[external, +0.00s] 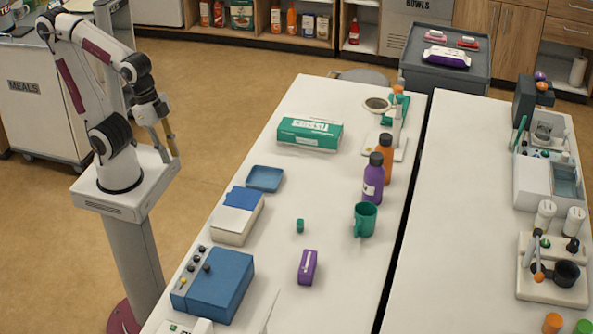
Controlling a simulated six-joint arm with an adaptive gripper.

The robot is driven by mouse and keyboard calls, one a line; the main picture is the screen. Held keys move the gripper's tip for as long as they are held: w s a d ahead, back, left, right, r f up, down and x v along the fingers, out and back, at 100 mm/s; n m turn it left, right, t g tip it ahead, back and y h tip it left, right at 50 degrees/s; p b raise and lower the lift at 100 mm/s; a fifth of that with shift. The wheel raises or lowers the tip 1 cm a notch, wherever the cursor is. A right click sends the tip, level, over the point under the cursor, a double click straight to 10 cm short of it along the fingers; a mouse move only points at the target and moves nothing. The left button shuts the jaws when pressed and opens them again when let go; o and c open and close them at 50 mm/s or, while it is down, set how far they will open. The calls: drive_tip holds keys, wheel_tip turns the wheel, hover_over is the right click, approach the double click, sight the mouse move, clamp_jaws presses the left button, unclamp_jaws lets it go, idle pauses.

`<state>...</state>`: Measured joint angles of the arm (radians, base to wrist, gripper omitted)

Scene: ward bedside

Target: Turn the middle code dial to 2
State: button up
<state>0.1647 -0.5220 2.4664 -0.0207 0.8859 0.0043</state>
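A blue box (225,286) stands at the near left edge of the white table. My gripper (173,150) hangs pointing down beside my base, left of the table. It is well apart from the blue box and touches nothing visible. Its finger opening is too small to judge.
A white box with a blue top (238,216) and a blue tray (265,178) lie beyond the blue box. A purple pack (308,266), green mug (365,220), small green cup (300,226), bottles (374,178) and teal carton (310,133) stand on the table (330,210).

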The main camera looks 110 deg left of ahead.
drive_tip(key=w+d+f+m+g+h, duration=0.1)
drive_tip(key=w+d+f+m, duration=0.25)
drive_tip(key=d, duration=0.35)
drive_tip(key=w+d+f+m+g, duration=0.1)
drive_tip(key=w+d+f+m, duration=0.1)
drive_tip(key=w+d+f, duration=0.45)
drive_tip(key=m+t+h, duration=0.1)
drive_tip(key=m+t, duration=0.1)
approach(196, 256)
drive_tip(key=shift+w+a+r, duration=0.15)
drive_tip(key=shift+w, duration=0.1)
drive_tip(key=shift+f, duration=0.2)
drive_tip(key=shift+x, duration=3.75)
drive_tip(key=shift+s, duration=0.15)
clamp_jaws()
